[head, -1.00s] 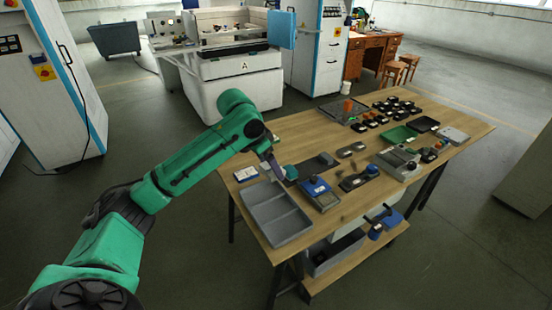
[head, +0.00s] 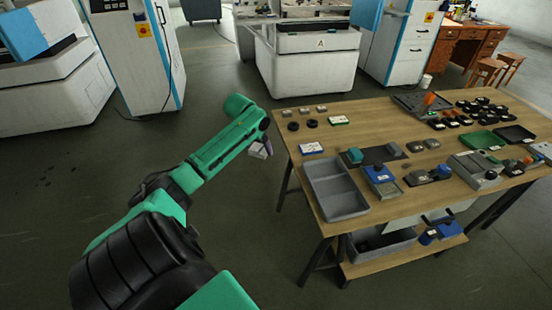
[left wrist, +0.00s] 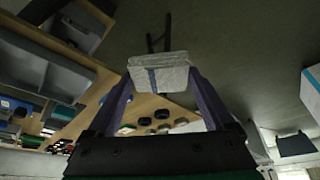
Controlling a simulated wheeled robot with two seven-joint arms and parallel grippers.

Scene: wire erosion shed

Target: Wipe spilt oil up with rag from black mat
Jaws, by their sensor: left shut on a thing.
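My left gripper (head: 263,147) is shut on a folded pale rag (head: 257,151), past the left edge of the table and above the floor. I cannot make out oil on the mat at this size. My right gripper is not in view.
A grey divided tray (head: 336,208) stands at the table's near left corner. A blue-and-grey box (head: 381,182) is just in front of the mat. Small grey and black parts and white-topped cards lie around the tabletop (head: 365,120).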

